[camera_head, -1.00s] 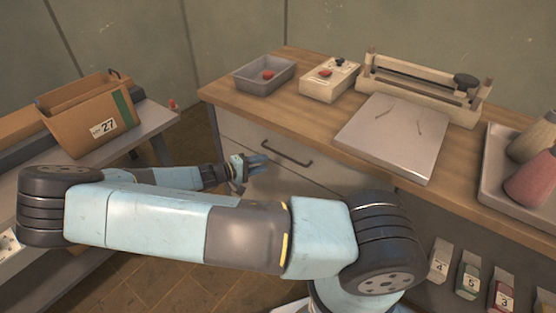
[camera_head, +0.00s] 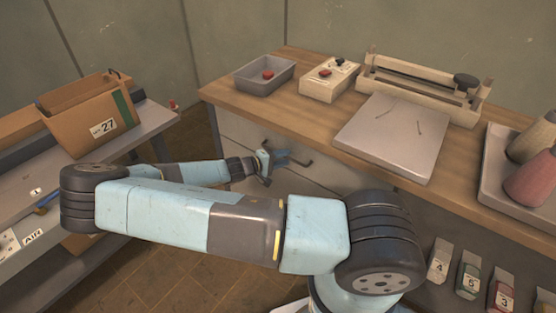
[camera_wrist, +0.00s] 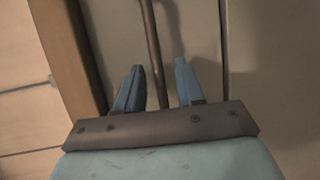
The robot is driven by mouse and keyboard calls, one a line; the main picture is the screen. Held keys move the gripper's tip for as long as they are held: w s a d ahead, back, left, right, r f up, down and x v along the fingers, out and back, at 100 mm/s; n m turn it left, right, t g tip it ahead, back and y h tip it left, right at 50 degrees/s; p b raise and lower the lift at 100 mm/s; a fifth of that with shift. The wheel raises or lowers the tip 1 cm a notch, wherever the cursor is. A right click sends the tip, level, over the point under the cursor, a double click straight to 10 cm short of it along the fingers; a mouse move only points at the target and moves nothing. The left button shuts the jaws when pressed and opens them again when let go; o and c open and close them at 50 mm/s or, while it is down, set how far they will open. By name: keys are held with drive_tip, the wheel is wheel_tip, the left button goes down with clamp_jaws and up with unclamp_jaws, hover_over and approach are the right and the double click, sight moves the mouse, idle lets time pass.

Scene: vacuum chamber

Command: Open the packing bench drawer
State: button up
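The packing bench drawer (camera_head: 236,132) is a pale front under the wooden bench top, and it looks shut. Its dark bar handle (camera_head: 300,163) is partly hidden behind my gripper (camera_head: 278,158). In the wrist view the handle (camera_wrist: 152,50) runs between the two blue fingers of my gripper (camera_wrist: 158,85). The fingers stand apart, one on each side of the bar, with a visible gap to the right finger. The left finger lies close to the bar; I cannot tell if they touch.
The bench top (camera_head: 222,97) carries a grey tray (camera_head: 248,84), a control box (camera_head: 318,88), a sealer (camera_head: 425,88) and a flat plate (camera_head: 385,140). A side table at left holds a cardboard box (camera_head: 85,128). Small numbered boxes (camera_head: 468,282) stand at lower right.

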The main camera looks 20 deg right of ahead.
clamp_jaws()
drive_tip(key=shift+f, duration=0.1)
idle(0.3)
